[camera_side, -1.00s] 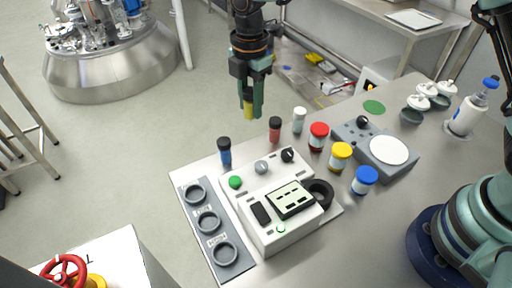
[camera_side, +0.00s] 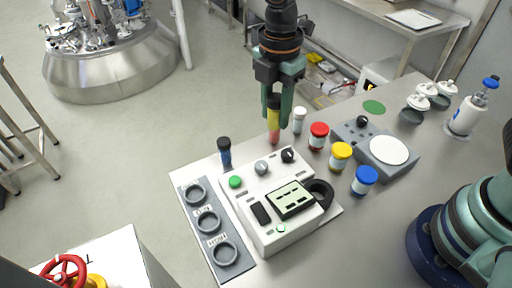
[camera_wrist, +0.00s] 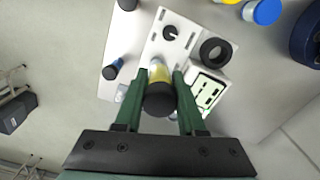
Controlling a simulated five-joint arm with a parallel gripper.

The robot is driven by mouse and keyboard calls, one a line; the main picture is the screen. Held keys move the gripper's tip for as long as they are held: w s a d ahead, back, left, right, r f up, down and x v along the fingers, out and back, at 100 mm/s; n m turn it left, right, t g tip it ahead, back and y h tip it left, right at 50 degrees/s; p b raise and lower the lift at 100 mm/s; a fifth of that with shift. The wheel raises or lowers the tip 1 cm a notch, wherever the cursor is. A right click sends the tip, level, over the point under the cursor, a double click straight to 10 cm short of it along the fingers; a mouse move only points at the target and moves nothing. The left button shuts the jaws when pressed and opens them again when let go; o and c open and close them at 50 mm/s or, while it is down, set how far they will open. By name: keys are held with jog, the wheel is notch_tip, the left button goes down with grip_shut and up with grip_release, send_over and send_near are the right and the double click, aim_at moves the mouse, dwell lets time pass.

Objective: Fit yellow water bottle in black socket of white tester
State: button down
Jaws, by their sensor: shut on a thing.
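My gripper (camera_side: 275,120) is shut on the yellow water bottle (camera_side: 273,117), which has a black cap (camera_wrist: 160,99). The bottle is upright in the side view, held in the air behind the white tester, apart from it. The wrist view looks down on the cap, with the yellow body (camera_wrist: 159,73) between the fingers; its lower end is hard to make out. The white tester (camera_side: 254,208) stands on the bench. Its black socket (camera_side: 319,191), a thick ring, is on its right side in the side view. The socket is open and empty in the wrist view (camera_wrist: 215,51).
A red bottle (camera_side: 274,137) is partly hidden behind the held one. A blue bottle (camera_side: 224,155) and a white bottle (camera_side: 299,119) stand nearby. A grey holder (camera_side: 222,238) lies left of the tester. Red, yellow and blue-lidded jars (camera_side: 340,156) stand right.

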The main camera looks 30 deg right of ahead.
send_over(321, 183)
jog(key=s+a, duration=0.1)
jog(key=a, duration=0.1)
notch_tip(321, 183, down, 6)
jog(key=shift+n, duration=0.3)
jog(key=shift+s+d+f, duration=0.1)
jog(key=shift+d+f, duration=0.05)
jog(key=shift+f, duration=1.3)
jog(key=shift+s+d+f, duration=0.1)
jog(key=shift+f, duration=1.35)
